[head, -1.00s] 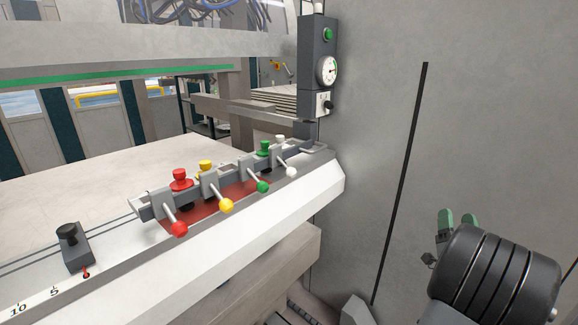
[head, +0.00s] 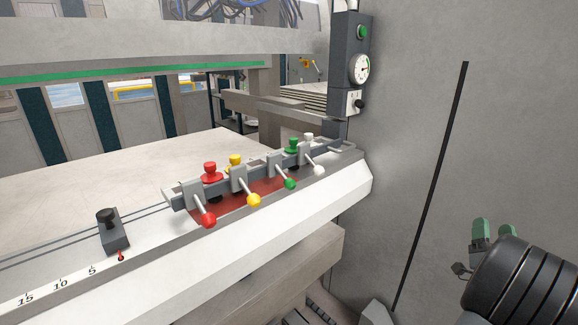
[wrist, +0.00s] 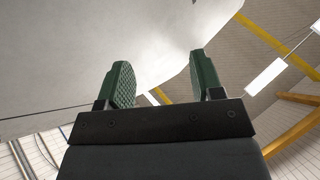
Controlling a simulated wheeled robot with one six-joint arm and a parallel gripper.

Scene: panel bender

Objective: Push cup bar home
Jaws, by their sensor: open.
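The cup bar (head: 259,174) is a dark grey bar along the right end of the white bed's front edge, above a red strip. It carries red (head: 210,172), yellow (head: 235,161), green (head: 293,146) and white (head: 308,138) knob-like tops. Clamp levers stick out to the front, ending in red (head: 208,220), yellow (head: 253,201), green (head: 289,184) and white (head: 319,170) balls. My gripper (head: 494,231) is at the lower right in the head view, well apart from the bar. In the wrist view its green-padded fingers (wrist: 162,78) are spread with nothing between them.
A black-knobbed slider block (head: 115,234) with a red pointer stands left of the bar beside a numbered scale (head: 60,283). A control post with a green button and gauge (head: 359,69) rises behind the bar's right end. A grey wall panel (head: 430,90) fills the right.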

